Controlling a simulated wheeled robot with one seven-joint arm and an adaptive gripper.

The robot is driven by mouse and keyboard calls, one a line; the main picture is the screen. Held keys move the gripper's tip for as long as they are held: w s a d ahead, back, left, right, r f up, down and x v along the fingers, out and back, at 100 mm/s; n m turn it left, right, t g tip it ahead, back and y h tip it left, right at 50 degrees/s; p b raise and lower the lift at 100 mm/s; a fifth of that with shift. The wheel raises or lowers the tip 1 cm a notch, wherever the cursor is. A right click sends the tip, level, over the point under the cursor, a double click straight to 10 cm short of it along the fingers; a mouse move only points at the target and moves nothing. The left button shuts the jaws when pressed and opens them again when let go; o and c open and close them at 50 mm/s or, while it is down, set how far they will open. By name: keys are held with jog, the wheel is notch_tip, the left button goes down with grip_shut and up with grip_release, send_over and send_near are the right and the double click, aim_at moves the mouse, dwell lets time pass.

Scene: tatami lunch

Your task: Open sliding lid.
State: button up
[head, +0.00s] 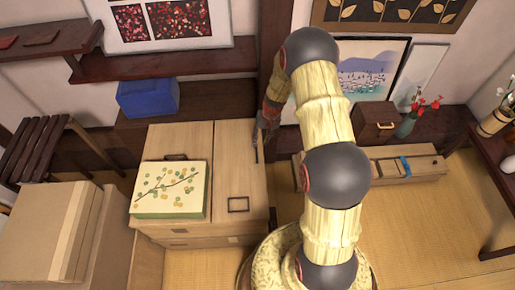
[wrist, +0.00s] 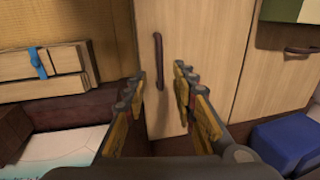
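The low wooden cabinet has two pale lid panels on top. The right panel (head: 232,165), also in the wrist view (wrist: 190,30), carries a dark upright-looking handle (head: 257,148) near its right edge; this handle shows in the wrist view (wrist: 158,60). A squarish dark pull (head: 238,204) sits near its front edge. The panels appear shut, edge to edge. My gripper (head: 267,122) is over the cabinet's back right corner. In the wrist view my gripper (wrist: 159,80) is open and empty, its fingers on either side of the handle's line; contact cannot be told.
A cream box with green dots (head: 171,189) lies on the left panel, in front of that panel's handle (head: 175,157). A blue box (head: 147,97) stands behind. Long wooden boxes with a blue strap (head: 404,166) lie right. Tatami floor (head: 405,235) is clear at front right.

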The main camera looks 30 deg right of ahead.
jog(key=f, duration=0.2)
jog(key=a+f+b, duration=0.1)
jog(key=f, duration=0.1)
jog(key=f+b, duration=0.1)
jog(key=f, duration=0.1)
jog(key=shift+w+a+f, duration=0.15)
jog(key=shift+w+f, duration=0.15)
jog(key=shift+f, duration=0.1)
jog(key=shift+c, duration=1.1)
jog(key=c, duration=0.4)
jog(key=shift+s, duration=0.1)
grip_shut()
